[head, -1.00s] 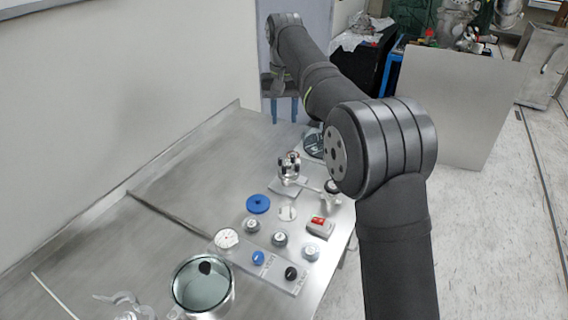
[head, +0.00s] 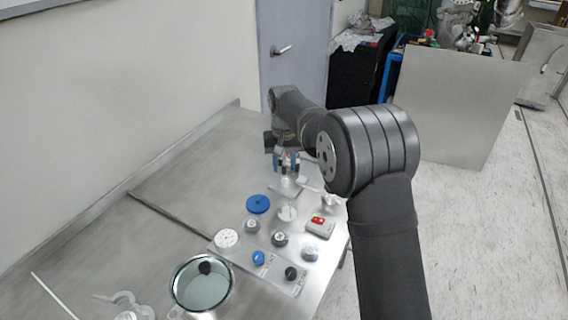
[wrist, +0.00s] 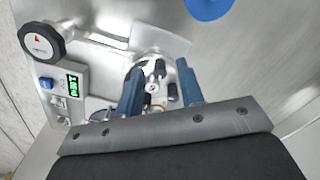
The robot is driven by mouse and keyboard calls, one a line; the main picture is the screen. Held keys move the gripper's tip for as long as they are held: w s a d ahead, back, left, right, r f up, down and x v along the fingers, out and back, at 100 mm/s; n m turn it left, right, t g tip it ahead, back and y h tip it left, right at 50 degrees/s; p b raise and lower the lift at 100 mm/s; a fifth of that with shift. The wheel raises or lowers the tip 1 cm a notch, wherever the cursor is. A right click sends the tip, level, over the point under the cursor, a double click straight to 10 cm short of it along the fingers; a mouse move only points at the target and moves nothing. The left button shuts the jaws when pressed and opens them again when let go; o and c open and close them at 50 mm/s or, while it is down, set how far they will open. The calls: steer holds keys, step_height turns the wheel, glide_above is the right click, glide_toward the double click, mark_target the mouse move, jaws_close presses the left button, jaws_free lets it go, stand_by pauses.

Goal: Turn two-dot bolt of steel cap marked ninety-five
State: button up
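A round steel fitting with several dark, upright bolts, likely the steel cap (wrist: 143,62), is just beyond my gripper in the wrist view. Its steel body (head: 288,182) also shows in the head view, below the gripper. I cannot read a ninety-five mark or tell which bolt has two dots. My gripper (wrist: 160,72) has two blue fingers, spread apart, with dark bolts (wrist: 159,68) showing between them. It points down over the fitting and is open; I cannot tell whether a finger touches a bolt. In the head view my gripper (head: 287,160) partly hides the fitting.
A black-rimmed knob with a red mark (wrist: 40,44) and a green-lit display (wrist: 73,85) are left of the fitting in the wrist view. A blue disc (head: 258,204), a red-switch box (head: 319,227), a white dial (head: 227,238) and a glass-lidded pot (head: 203,285) stand nearer on the steel table.

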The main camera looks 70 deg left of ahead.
mark_target(284, 166)
steer(key=shift+f, duration=0.1)
jaws_close()
steer(key=shift+m, duration=1.6)
jaws_free()
step_height(284, 166, up, 18)
steer(key=shift+f, duration=0.25)
